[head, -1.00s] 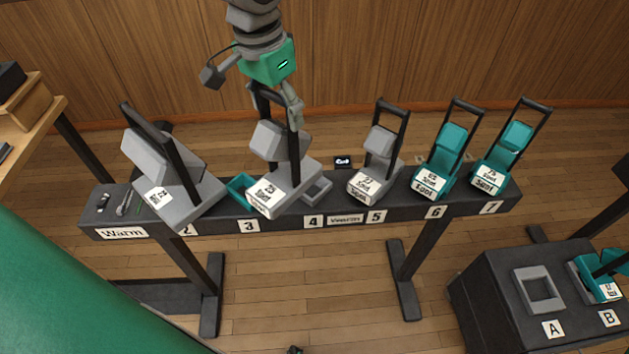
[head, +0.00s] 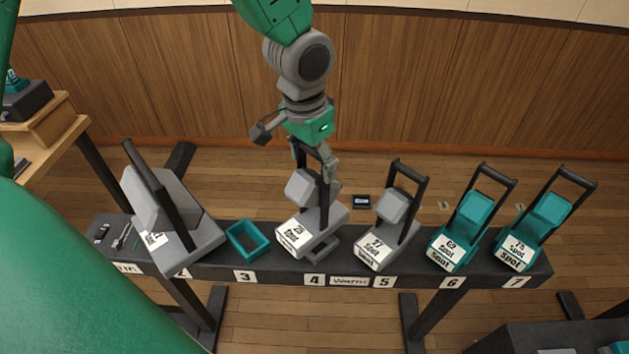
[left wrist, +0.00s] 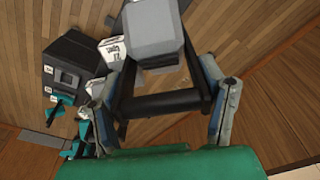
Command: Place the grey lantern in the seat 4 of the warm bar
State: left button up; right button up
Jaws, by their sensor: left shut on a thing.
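My left gripper (head: 312,158) is shut on the black handle of a grey lantern (head: 325,216) with a white "Spot" label. This lantern is over seat 4 (head: 324,252) of the dark warm bar (head: 215,268). The grey rim of seat 4 shows below and right of its base, so the base looks slightly off the seat; whether they touch I cannot tell. In the left wrist view, the handle (left wrist: 165,105) lies between the fingers and the grey lamp head (left wrist: 153,35) is beyond. My right gripper is not in view.
The teal seat 3 (head: 247,240) is empty. A larger grey lantern (head: 190,225) stands left of it. Another grey lantern (head: 397,232) stands close by at seat 5. Teal lanterns stand at seat 6 (head: 462,232) and seat 7 (head: 535,230). A wooden shelf (head: 50,128) is at the left.

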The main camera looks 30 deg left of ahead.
aim_at(318, 178)
pick_arm(q)
jog(key=shift+w+d+f, duration=0.25)
jog(key=shift+d+f, duration=0.2)
jog(key=f, duration=0.2)
jog(key=shift+s+d+f, duration=0.2)
jog(key=shift+d+f, duration=0.1)
jog(key=shift+f, duration=0.05)
jog(key=shift+a+f, duration=0.1)
jog(key=shift+f, duration=0.05)
jog(key=shift+w+a, duration=0.1)
jog(key=shift+a, duration=0.1)
jog(key=o, duration=1.7)
jog(key=shift+a+f, duration=0.1)
jog(key=shift+a, duration=0.15)
jog(key=shift+o, duration=0.2)
jog(key=shift+d+r, duration=0.3)
jog(key=shift+r, duration=0.05)
jog(key=r, duration=0.3)
jog(key=s+r, duration=0.1)
jog(key=r, duration=0.7)
jog(key=shift+s+a+p, duration=0.25)
jog(key=shift+a+p, duration=0.1)
jog(key=shift+a, duration=0.05)
jog(key=shift+d+r, duration=0.15)
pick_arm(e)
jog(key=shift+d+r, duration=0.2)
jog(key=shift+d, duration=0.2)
pick_arm(q)
jog(key=shift+d, duration=0.1)
